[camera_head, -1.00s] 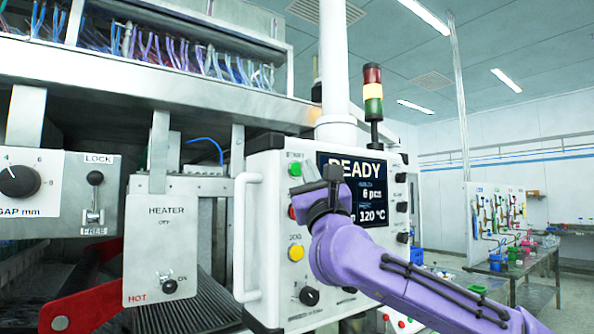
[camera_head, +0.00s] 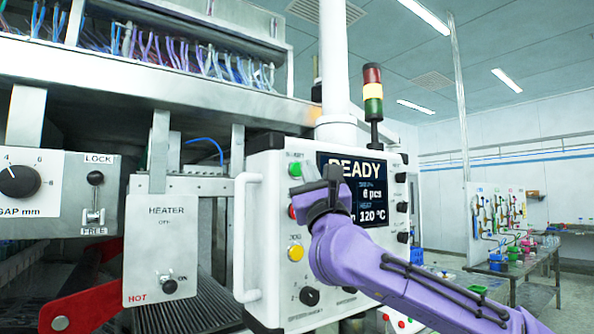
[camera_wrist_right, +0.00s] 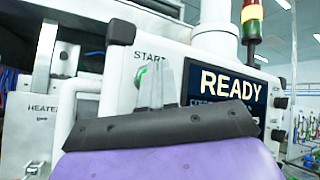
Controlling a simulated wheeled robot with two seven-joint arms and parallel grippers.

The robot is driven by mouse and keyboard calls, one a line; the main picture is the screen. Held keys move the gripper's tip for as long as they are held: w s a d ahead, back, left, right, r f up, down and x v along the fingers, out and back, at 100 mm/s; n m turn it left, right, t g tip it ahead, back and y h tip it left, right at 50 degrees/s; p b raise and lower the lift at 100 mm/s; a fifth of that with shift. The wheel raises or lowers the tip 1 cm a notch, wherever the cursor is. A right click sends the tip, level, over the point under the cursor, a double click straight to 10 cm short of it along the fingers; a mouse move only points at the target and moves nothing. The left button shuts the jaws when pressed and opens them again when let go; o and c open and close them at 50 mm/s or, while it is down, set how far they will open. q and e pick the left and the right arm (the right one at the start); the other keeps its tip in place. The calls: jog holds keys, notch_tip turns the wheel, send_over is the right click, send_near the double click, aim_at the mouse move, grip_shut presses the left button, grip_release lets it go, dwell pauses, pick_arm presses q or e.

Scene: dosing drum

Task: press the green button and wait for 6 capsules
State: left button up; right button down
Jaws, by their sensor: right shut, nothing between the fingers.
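The green button (camera_head: 296,169), marked START, is at the upper left of the white control panel (camera_head: 268,215). It also shows in the right wrist view (camera_wrist_right: 140,77), just left of the fingers. My right gripper (camera_head: 300,188) is shut and empty in front of the panel, just below the green button in the head view. In the wrist view the fingers (camera_wrist_right: 163,80) lie between the button and the screen; I cannot tell whether they touch the panel. The screen (camera_head: 340,178) reads READY and 120 °C; its piece count is small. No capsules are visible. My left gripper is out of view.
A red button (camera_head: 292,212) and a yellow button (camera_head: 296,253) are below the green one. A white handle (camera_head: 246,237) stands out at the panel's left. A signal tower (camera_head: 372,92) has its amber section lit. A heater box (camera_head: 160,250) is further left.

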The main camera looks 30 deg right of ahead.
jog(key=shift+w, duration=0.1)
jog(key=shift+w+a, duration=0.1)
jog(key=shift+w, duration=0.3)
